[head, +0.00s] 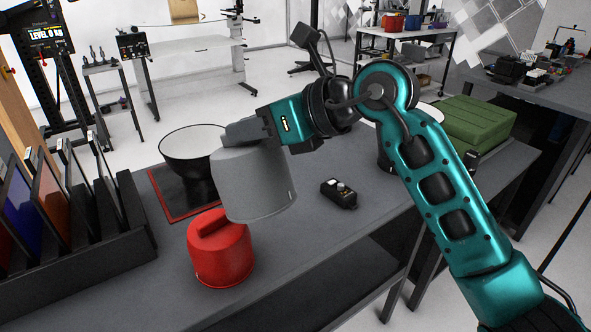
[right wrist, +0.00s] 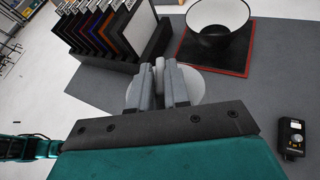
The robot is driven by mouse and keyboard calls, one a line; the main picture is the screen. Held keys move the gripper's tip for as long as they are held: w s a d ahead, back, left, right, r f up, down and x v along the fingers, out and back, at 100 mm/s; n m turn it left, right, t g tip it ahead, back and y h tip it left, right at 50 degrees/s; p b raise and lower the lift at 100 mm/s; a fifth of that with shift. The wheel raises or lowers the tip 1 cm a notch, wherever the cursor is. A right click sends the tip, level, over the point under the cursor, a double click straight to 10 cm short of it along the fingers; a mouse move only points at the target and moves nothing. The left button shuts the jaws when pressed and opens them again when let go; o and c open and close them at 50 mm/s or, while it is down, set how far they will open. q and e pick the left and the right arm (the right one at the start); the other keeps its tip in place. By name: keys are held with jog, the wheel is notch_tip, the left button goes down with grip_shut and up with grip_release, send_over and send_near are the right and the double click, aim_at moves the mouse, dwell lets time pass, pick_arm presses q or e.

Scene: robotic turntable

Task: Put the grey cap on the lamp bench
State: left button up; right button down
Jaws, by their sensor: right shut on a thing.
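The grey cap (head: 255,183), a wide cylinder, hangs upright from my right gripper (head: 238,133), which is shut on its top. In the head view it overlaps part of the red cap (head: 222,258) standing on the dark grey bench (head: 330,240). The height of the grey cap above the bench is hard to tell. In the right wrist view, the fingers (right wrist: 165,85) grip the cap's ridge, and its pale round top (right wrist: 202,88) shows beside them. A black lamp bowl (head: 192,165) with a white inside stands just behind the cap. My left gripper is out of view.
The lamp bowl stands on a red-edged black mat (head: 165,188). A rack of coloured panels (head: 100,245) fills the bench's left end. A small black control box (head: 339,193) lies right of the cap. A green case (head: 470,122) lies at the right, behind my arm.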

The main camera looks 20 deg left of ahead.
jog(key=w+d+r+m+t, duration=0.4)
jog(key=w+d+m+t, duration=0.1)
jog(key=w+t, duration=0.35)
notch_tip(320, 180, down, 20)
jog(key=b, duration=0.2)
jog(key=shift+r, duration=0.15)
jog(key=c, duration=1.1)
grip_release()
jog(key=shift+t, duration=0.25)
pick_arm(q)
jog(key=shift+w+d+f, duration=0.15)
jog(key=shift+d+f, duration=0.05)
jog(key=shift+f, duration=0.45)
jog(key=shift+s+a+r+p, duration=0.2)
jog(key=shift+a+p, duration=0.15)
jog(key=shift+p, duration=0.2)
pick_arm(e)
jog(key=f+v, duration=0.1)
jog(key=v, duration=1.1)
jog(key=shift+r, duration=0.4)
